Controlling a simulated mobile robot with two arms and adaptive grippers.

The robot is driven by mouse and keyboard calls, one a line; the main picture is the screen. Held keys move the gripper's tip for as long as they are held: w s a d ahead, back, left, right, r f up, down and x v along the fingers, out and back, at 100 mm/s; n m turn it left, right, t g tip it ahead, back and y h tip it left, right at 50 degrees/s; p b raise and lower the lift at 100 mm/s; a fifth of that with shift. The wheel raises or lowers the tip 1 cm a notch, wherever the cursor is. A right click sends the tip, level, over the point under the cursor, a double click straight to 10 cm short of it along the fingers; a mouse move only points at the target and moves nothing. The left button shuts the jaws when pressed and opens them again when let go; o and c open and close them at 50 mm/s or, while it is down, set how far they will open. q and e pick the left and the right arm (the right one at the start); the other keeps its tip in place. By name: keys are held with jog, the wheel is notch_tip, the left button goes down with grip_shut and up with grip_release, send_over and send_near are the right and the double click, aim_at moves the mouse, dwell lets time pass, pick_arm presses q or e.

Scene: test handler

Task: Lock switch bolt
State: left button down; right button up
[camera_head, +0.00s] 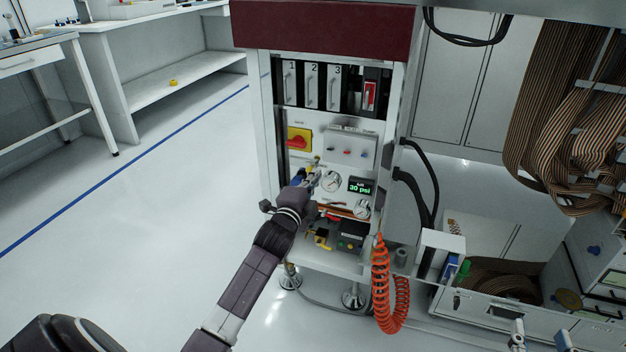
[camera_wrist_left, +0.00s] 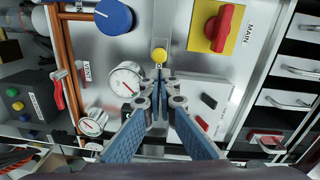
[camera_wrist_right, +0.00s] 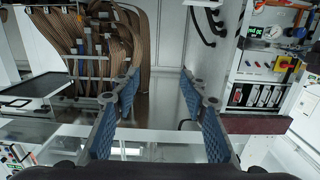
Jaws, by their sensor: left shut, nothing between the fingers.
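The MAIN switch, a red handle on a yellow plate (camera_head: 298,139), is on the cabinet's front panel. It also shows at the top right of the left wrist view (camera_wrist_left: 216,27). A small yellow round knob (camera_wrist_left: 159,55) sticks out of the panel beside it; I cannot tell for certain that it is the bolt. My left gripper (camera_wrist_left: 159,74) is shut and empty, its tips right at the knob; contact is unclear. In the head view the left gripper (camera_head: 308,183) partly hides the panel there. My right gripper (camera_wrist_right: 157,80) is open and empty, away from the panel.
Near the left gripper are a round gauge (camera_wrist_left: 125,80), a blue knob (camera_wrist_left: 114,16) and a red-handled valve (camera_wrist_left: 57,92). A green 30 psi display (camera_head: 360,187) is to the right. An orange coiled hose (camera_head: 383,285) hangs below. Ribbon cables (camera_wrist_right: 110,45) are ahead of the right gripper.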

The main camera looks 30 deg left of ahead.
aim_at(307, 165)
pick_arm(q)
jog(key=shift+a, duration=0.25)
pick_arm(e)
jog(key=shift+r, duration=0.35)
pick_arm(q)
jog(key=a, duration=0.1)
jog(key=s+a+p, duration=0.1)
jog(key=a, duration=0.1)
jog(key=shift+a, duration=0.25)
pick_arm(e)
notch_tip(307, 165, down, 8)
jog(key=s+d+g+h, duration=0.1)
jog(key=s+g, duration=0.1)
jog(key=g, duration=0.1)
jog(key=shift+s+d+g, duration=0.2)
jog(key=shift+d+g, duration=0.1)
jog(key=shift+g, duration=0.1)
pick_arm(q)
jog(key=shift+p, duration=0.3)
